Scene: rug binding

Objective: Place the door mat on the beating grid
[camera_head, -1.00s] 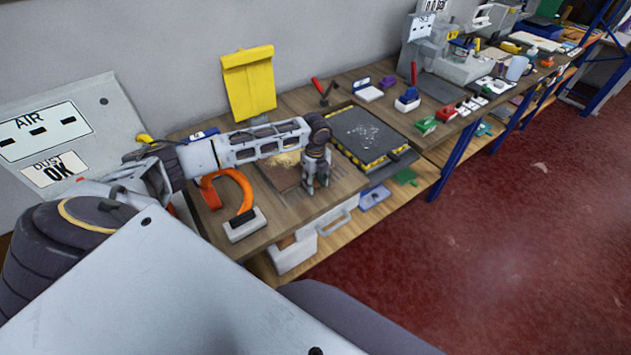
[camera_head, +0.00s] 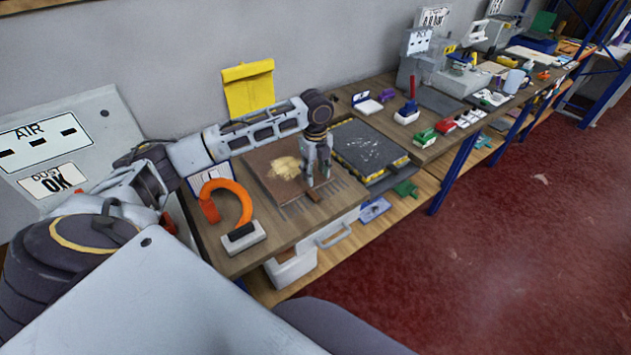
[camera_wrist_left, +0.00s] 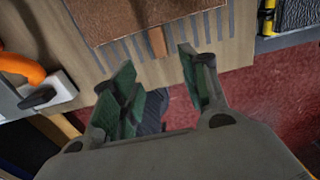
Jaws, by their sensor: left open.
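The brown door mat (camera_head: 262,172), with a pale sandy patch, lies flat on the wooden bench. A small brown tab (camera_wrist_left: 157,42) sticks out from its near edge. Dark slots (camera_wrist_left: 118,57) in the bench top show around the mat's edge; whether these are the beating grid I cannot tell. A dark panel (camera_head: 360,142) with yellow-black edging and white specks lies to the right. My left gripper (camera_head: 319,180) points down by the mat's right front edge. In the left wrist view its green-padded fingers (camera_wrist_left: 160,92) are open and empty, with the tab just beyond them. My right gripper is not in view.
An orange horseshoe-shaped piece (camera_head: 238,190) and a white-and-black block (camera_head: 243,238) stand left of the mat. A yellow cloth (camera_head: 248,90) hangs on the wall behind. Small coloured items (camera_head: 424,137) line the bench to the right. Red floor (camera_head: 480,260) lies open in front.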

